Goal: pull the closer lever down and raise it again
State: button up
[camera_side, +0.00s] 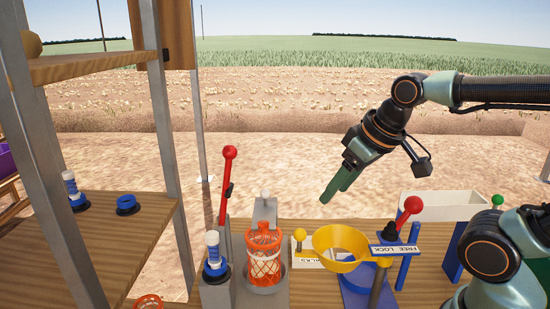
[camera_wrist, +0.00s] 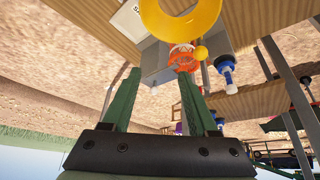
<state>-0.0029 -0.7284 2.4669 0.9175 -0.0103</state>
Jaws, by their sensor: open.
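A tall red lever (camera_side: 228,180) with a round red knob stands upright at the grey station, left of the orange net bag (camera_side: 264,258). It is likely the closer lever, but no label on it is readable. A shorter lever with a red knob (camera_side: 411,205) leans by the FREE LOCK plate (camera_side: 394,251). My gripper (camera_side: 329,198) hangs in the air above and behind the yellow ring, right of the tall lever and apart from it. In the wrist view my gripper (camera_wrist: 157,80) has its green fingers spread with nothing between them. The net bag (camera_wrist: 183,57) shows beyond them.
A yellow ring (camera_side: 341,248) stands at the table's middle, with a yellow knob (camera_side: 300,235) beside it. A blue and white bottle-like piece (camera_side: 213,252) stands before the tall lever. A wooden shelf (camera_side: 90,235) with grey posts fills the left. A white bin (camera_side: 443,205) is at right.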

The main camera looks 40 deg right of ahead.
jog(key=w+a+r+n+g, duration=0.2)
jog(key=w+a+r+n, duration=0.25)
jog(key=w+r, duration=0.65)
notch_tip(320, 180, up, 4)
jog(key=n+g, duration=0.3)
jog(key=n, duration=0.2)
send_over(229, 163)
jog(key=d, duration=0.2)
jog(key=shift+s+a+f, duration=0.15)
jog(key=shift+a, duration=0.05)
jog(key=shift+w+a+f+n, duration=0.25)
jog(key=shift+a+f+n, duration=0.05)
jog(key=shift+a+n, duration=0.45)
jog(key=shift+w+d+f, duration=0.1)
jog(key=shift+f, duration=2.9)
jog(key=shift+w+d+f, duration=0.1)
jog(key=shift+f, duration=2.85)
grip_shut()
